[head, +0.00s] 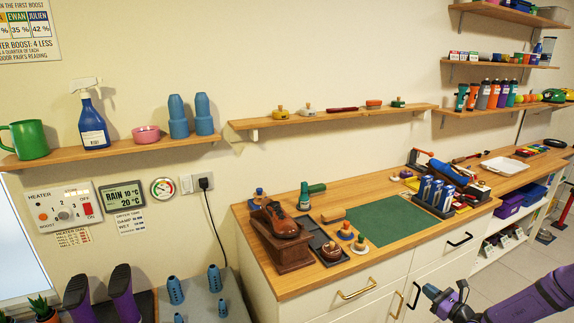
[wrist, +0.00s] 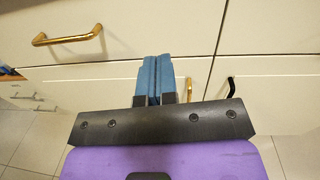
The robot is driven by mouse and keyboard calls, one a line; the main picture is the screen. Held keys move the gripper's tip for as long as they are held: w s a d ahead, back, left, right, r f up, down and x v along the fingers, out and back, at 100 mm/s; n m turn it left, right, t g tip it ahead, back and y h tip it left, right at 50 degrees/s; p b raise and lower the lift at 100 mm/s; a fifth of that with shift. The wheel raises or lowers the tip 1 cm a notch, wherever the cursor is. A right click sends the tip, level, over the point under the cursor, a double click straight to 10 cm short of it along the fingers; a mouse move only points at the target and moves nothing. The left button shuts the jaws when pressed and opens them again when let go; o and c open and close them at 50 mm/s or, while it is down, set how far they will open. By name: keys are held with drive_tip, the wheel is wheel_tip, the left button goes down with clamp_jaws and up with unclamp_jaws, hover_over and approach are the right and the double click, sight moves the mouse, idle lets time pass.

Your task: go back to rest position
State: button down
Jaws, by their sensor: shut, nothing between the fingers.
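My gripper (wrist: 158,80) has blue fingers pressed together, shut and empty, in front of the pale drawer fronts in the wrist view. In the head view my gripper (head: 430,291) shows at the lower right, at the end of my purple arm, beside the cabinet and below the worktop's level. It appears to hold nothing. Whether it touches the cabinet front cannot be told.
The cabinet has a brass handle (wrist: 68,38) and a black handle (wrist: 231,86) near my gripper. The wooden worktop (head: 330,199) above carries a brown shoe (head: 277,219), a green mat (head: 381,222) and blue-white boxes (head: 432,192). Open tiled floor (head: 503,275) lies to the right.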

drive_tip(key=s+a+r+n+g+y, duration=0.15)
drive_tip(key=a+r+n+g, duration=0.4)
drive_tip(key=r, duration=0.65)
drive_tip(key=s+a+r+n+g, duration=0.2)
drive_tip(key=a+r+n+g, duration=0.35)
drive_tip(key=r, duration=0.55)
drive_tip(key=s+a+r+n+g+y, duration=0.15)
drive_tip(key=a+r+n+g, duration=0.25)
drive_tip(key=a+r+n, duration=0.6)
drive_tip(key=s+a+r+n+t+h, duration=0.1)
drive_tip(key=s+a+r+n+h, duration=0.2)
drive_tip(key=s+r, duration=0.7)
drive_tip(key=s+a+r+n+h, duration=0.1)
drive_tip(key=s+r+n+h, duration=0.35)
drive_tip(key=s+r, duration=0.55)
drive_tip(key=s+d+r+n+t+h, duration=0.1)
drive_tip(key=s+r+n+t+h, duration=0.1)
drive_tip(key=s, duration=0.7)
drive_tip(key=shift+s+r+t+h, duration=0.3)
drive_tip(key=shift+r+t+h, duration=0.15)
drive_tip(key=shift+h, duration=0.1)
